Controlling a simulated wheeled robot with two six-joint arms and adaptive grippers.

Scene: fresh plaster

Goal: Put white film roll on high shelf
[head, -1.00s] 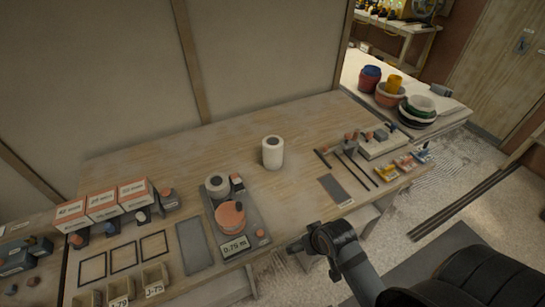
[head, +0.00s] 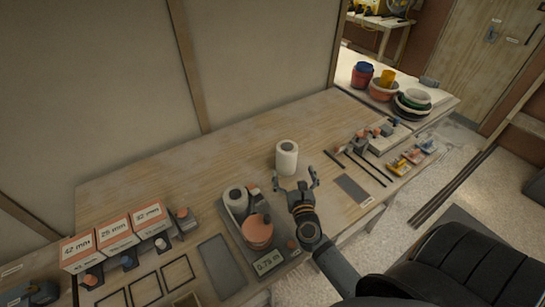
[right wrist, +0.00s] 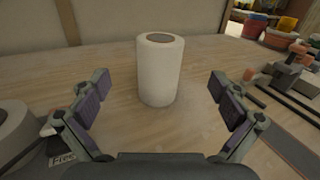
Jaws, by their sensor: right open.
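A white film roll (head: 286,158) stands upright on the wooden workbench (head: 240,150). It also shows in the right wrist view (right wrist: 160,72), beyond and between my fingers. My right gripper (head: 295,180) is open and empty, just in front of the roll and apart from it. Its two fingers (right wrist: 158,95) point toward the roll, one on each side. My left gripper is not in view. I see no high shelf in these frames.
A grey device with a display (head: 268,262) holds another white roll (head: 236,198) and an orange disc close to my right gripper's left. Dark rods and a grey plate (head: 353,188) lie to the right. Boxes (head: 115,235) stand at left. Stacked bowls (head: 412,103) stand at back right.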

